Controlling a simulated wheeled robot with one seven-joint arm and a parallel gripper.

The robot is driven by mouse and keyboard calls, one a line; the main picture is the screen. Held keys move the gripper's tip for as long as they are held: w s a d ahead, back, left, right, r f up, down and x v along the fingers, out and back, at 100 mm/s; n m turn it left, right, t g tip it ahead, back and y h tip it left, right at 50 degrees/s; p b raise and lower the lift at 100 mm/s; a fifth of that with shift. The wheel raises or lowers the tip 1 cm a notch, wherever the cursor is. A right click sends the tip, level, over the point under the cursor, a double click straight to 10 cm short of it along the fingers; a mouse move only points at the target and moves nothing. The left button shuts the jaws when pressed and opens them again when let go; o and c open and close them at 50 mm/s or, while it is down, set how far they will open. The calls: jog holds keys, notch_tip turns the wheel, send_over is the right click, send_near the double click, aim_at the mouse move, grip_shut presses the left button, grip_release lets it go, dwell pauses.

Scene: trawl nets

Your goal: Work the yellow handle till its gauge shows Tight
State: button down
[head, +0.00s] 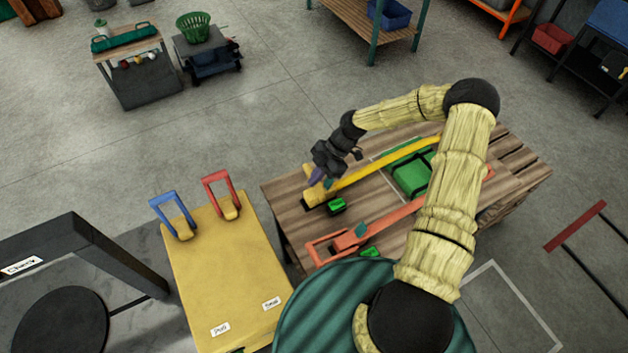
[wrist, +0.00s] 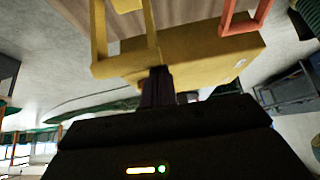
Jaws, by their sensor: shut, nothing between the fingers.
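The yellow handle (head: 385,162) is a long bar lying across the wooden bench, with its near end at the bench's left side. My gripper (head: 317,177) is over that near end, its purple fingers pointing down. The fingers (wrist: 157,86) are shut and empty in the wrist view, close to yellow bars (wrist: 99,35). I cannot tell whether they touch the handle. A small green and black piece (head: 337,205) sits beside the handle's near end; it may be the gauge, and no reading is legible.
An orange handle (head: 385,222) lies nearer on the same bench (head: 285,187), with a green box (head: 412,175) between the handles. A yellow cabinet (head: 225,275) with blue (head: 170,212) and red (head: 220,192) handles stands left.

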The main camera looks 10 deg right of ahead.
jog(key=shift+w+d+f+b, duration=0.1)
jog(key=shift+w+d+b, duration=0.05)
jog(key=shift+d, duration=0.4)
jog(key=shift+w+d+b, duration=0.1)
jog(key=shift+d+b, duration=0.05)
jog(key=shift+d, duration=0.4)
